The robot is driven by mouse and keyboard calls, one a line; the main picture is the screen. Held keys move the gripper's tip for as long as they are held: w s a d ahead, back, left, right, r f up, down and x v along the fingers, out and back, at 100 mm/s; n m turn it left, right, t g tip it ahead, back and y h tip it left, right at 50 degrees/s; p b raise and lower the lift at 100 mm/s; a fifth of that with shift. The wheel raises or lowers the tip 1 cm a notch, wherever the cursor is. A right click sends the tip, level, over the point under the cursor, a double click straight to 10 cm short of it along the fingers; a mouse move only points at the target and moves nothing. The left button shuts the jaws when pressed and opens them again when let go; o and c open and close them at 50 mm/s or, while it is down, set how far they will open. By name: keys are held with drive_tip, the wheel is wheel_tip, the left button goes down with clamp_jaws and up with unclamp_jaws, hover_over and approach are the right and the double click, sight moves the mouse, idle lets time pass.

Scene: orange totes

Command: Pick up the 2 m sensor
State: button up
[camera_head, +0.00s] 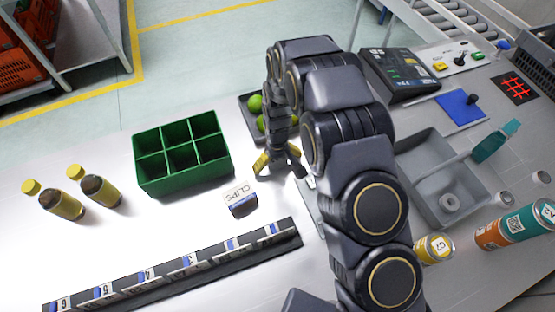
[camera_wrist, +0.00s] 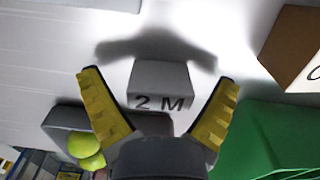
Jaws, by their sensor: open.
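The 2 m sensor is a small grey block (camera_wrist: 160,82) marked "2 M" on its side, resting on the white table in the wrist view. My gripper (camera_wrist: 160,78) is open, its two yellow fingers spread on either side of the block with gaps at both sides. In the head view my gripper (camera_head: 278,166) points down at the table to the right of the green bin. I cannot make out the block there; my gripper and arm likely hide it.
A green divided bin (camera_head: 182,155) and a CLIPS box (camera_head: 241,199) stand close by on the left. A dark tray (camera_head: 246,117) with green balls (camera_head: 255,103) lies behind my gripper. A long numbered rack (camera_head: 170,270) runs along the front. A grey bin (camera_head: 425,195) is on the right.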

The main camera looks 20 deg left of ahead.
drive_tip(key=c, duration=1.2)
